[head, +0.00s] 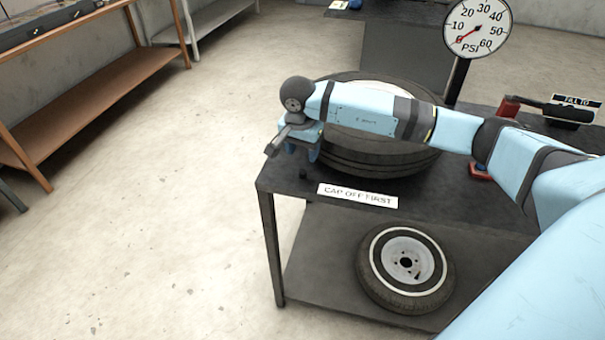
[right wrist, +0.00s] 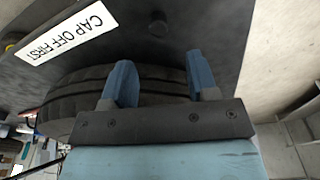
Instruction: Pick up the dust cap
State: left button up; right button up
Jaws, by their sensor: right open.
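The dust cap (head: 304,175) is a small black piece on the dark bench top near its left front corner. It also shows in the right wrist view (right wrist: 158,24), beyond the fingertips and roughly between their lines. My right gripper (head: 301,153) is open and empty, just above and behind the cap and apart from it. In the right wrist view its two blue fingers (right wrist: 160,76) are spread, with the tyre's side behind them. My left gripper is not in view.
A large tyre (head: 375,162) lies on the bench, partly hidden by my right arm. A white "CAP OFF FIRST" label (head: 357,195) lies right of the cap. A pressure gauge (head: 476,27) and a red-based pump (head: 508,107) stand behind. A whitewall wheel (head: 406,268) lies on the lower shelf.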

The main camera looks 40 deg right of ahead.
aim_at(302, 171)
jog(key=shift+f, duration=3.35)
jog(key=c, duration=1)
